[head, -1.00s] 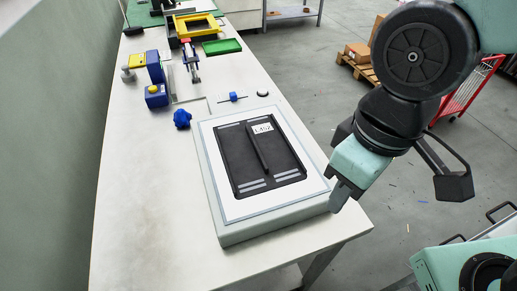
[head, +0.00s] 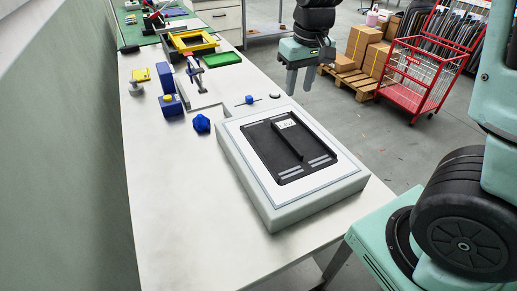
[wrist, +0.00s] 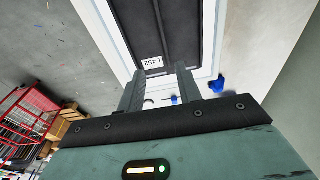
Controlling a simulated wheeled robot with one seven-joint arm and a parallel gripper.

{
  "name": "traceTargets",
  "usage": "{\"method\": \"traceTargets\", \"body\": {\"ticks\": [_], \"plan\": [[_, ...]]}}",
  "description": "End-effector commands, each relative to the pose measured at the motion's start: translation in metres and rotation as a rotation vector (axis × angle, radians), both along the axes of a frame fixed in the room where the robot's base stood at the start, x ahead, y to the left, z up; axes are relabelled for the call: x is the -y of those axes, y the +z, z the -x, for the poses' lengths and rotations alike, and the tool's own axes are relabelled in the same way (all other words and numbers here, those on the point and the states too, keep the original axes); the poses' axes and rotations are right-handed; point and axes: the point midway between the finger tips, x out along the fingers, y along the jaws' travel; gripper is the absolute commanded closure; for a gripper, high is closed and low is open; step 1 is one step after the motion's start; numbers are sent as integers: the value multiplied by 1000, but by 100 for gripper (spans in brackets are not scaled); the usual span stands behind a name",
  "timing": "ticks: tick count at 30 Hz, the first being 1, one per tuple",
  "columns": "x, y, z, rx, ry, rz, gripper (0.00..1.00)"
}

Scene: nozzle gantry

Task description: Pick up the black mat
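The black mat (head: 287,150) lies flat on the white top of a grey box-like stand (head: 312,205) on the table. It has a raised bar along its middle, a white label at its far end and grey strips near its corners. In the wrist view the mat (wrist: 170,28) shows at the top, with its label end towards my gripper.
A green tray (head: 222,59) and yellow frame (head: 193,41) are farther back. A red cart (head: 421,78) and boxes stand on the floor at right.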

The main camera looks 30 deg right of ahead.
Motion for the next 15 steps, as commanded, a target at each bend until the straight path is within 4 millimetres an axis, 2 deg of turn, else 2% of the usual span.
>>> {"method": "traceTargets", "body": {"ticks": [15], "plan": [[0, -98, -10, -5, -1, 2, 65]]}}
